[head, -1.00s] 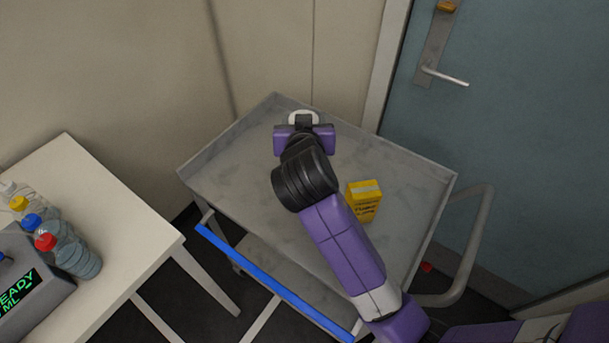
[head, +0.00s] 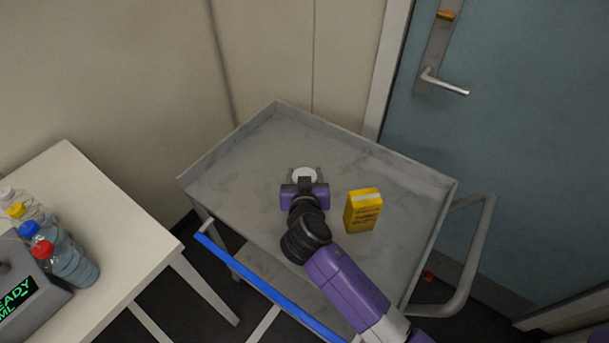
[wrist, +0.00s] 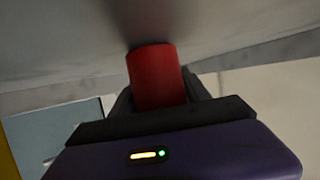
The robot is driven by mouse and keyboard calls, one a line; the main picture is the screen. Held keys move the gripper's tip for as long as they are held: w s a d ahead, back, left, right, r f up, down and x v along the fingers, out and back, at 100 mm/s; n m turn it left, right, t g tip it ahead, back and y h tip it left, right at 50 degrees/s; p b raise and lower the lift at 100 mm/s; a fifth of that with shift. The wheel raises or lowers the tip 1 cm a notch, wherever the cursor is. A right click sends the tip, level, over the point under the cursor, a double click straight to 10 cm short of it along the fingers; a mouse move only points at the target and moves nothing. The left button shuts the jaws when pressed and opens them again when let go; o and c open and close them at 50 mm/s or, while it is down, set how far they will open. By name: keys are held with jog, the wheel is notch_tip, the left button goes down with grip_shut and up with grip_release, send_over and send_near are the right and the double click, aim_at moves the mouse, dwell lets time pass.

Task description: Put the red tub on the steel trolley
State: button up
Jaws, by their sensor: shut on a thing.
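The red tub (wrist: 155,76) is a small red cylinder between my gripper's fingers in the wrist view. In the head view only its round white top (head: 304,175) shows; its red side is hidden. My gripper (head: 304,178) is shut on it over the left-middle part of the steel trolley's (head: 250,150) grey top. In the wrist view the trolley's surface fills the upper part, with a dark shadow at the tub's end. The tub is very close to the surface; I cannot tell whether it touches.
A yellow box (head: 363,210) stands on the trolley just right of my gripper. A white table (head: 120,210) with bottles (head: 70,262) is at the left. The trolley's back and right are clear.

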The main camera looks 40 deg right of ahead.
jog(key=shift+f, duration=0.15)
jog(key=o, duration=1.5)
jog(key=shift+c, duration=0.2)
jog(key=b+v, duration=0.1)
jog(key=v, duration=1.1)
